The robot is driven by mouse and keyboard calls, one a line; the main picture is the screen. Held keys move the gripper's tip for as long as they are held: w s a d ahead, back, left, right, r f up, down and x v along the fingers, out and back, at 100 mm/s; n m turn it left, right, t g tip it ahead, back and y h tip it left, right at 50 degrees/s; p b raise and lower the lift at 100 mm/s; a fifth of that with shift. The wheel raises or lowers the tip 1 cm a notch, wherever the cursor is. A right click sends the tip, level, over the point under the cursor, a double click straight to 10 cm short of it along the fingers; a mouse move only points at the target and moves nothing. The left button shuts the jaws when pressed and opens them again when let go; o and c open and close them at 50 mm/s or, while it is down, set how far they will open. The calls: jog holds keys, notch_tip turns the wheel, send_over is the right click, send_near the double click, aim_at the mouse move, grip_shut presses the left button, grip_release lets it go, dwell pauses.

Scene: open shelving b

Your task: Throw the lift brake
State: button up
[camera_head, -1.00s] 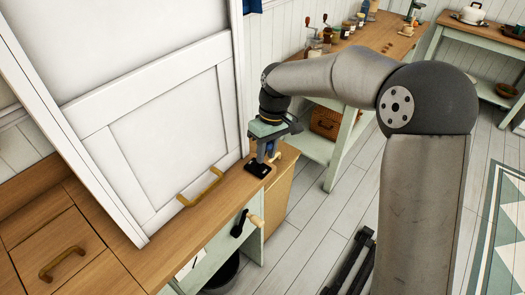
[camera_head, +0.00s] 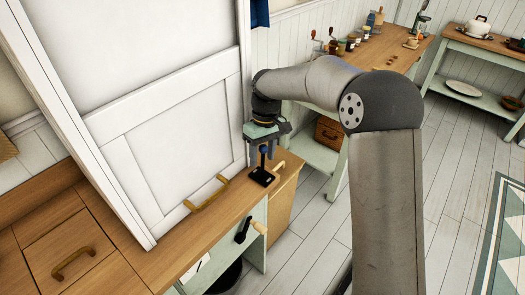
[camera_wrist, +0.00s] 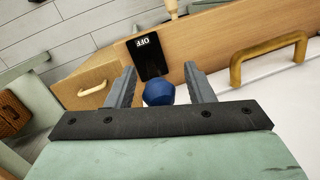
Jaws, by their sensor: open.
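The lift brake is a small black lever unit on the wooden counter beside the white panel. Its black base plate (camera_head: 262,177) stands near the counter's front edge, and a blue ball knob (camera_head: 264,150) tops its lever. In the wrist view the plate (camera_wrist: 147,56) shows a white label reading OFF, upside down. The knob (camera_wrist: 158,93) sits between the two grey fingers of my gripper (camera_wrist: 160,74), with gaps on both sides. My gripper (camera_head: 264,146) is open and points down over the lever. The lever's shaft is mostly hidden behind the knob in the wrist view.
A large white sliding panel (camera_head: 180,140) with a brass handle (camera_head: 206,194) stands close left of my gripper. The floor at right is clear.

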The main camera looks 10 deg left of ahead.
jog(key=v, duration=1.7)
jog(key=shift+r+b, duration=0.25)
jog(key=shift+b, duration=0.15)
jog(key=shift+c, duration=0.3)
jog(key=c, duration=0.5)
jog(key=shift+s+m, duration=0.3)
jog(key=shift+m, duration=0.1)
grip_shut()
jog(key=s+d+f+m+t+y+b, duration=0.25)
jog(key=s+d+m+t, duration=0.45)
jog(key=m, duration=1)
jog(key=w+a+f+g+p, duration=0.2)
jog(key=a+f, duration=0.2)
jog(key=f, duration=0.6)
jog(key=shift+a+p, duration=0.3)
jog(key=shift+a, duration=0.05)
